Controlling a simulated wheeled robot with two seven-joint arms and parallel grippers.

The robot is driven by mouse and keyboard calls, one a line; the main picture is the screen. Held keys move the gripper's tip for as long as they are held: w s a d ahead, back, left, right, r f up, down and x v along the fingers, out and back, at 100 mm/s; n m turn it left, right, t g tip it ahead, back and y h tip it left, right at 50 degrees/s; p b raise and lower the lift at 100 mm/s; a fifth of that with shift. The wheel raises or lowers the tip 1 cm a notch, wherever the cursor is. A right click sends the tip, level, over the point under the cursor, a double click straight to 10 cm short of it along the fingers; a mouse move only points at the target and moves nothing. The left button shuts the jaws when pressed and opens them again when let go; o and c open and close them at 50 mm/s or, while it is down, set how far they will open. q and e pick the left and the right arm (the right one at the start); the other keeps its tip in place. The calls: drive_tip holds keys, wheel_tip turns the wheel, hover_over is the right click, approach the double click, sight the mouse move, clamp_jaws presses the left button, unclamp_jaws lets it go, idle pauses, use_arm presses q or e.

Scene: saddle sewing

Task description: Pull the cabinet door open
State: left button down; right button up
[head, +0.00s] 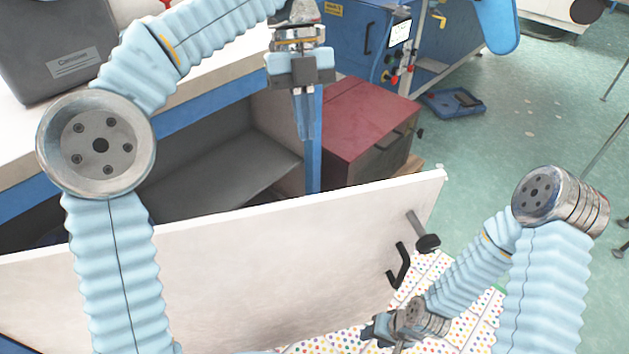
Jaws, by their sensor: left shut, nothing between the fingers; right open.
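The cabinet door (250,265) is a white panel that stands swung out from the cabinet, its top edge crossing the view. A black handle (398,266) and a round-ended metal latch (427,242) are near its right end. Behind it the dark cabinet interior (215,170) shows with a grey shelf. My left gripper (305,134) is shut and empty, pointing down in front of the blue cabinet post, above the door's top edge in the picture. My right gripper (385,335) is low, below the handle and apart from it; it is open, its fingertips partly hidden.
A dark grey bin (65,50) stands on the white worktop at top left. A red box (365,130) stands right of the cabinet, with a blue machine (360,40) behind it. A blue tray (452,102) lies on the green floor. Floor at right is mostly clear.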

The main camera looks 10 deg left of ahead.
use_arm(q)
drive_tip(key=s+d+f+b, duration=0.1)
drive_tip(key=s+d+f, duration=0.1)
drive_tip(key=s+f, duration=0.3)
drive_tip(key=shift+s+d, duration=0.2)
drive_tip(key=shift+s, duration=0.15)
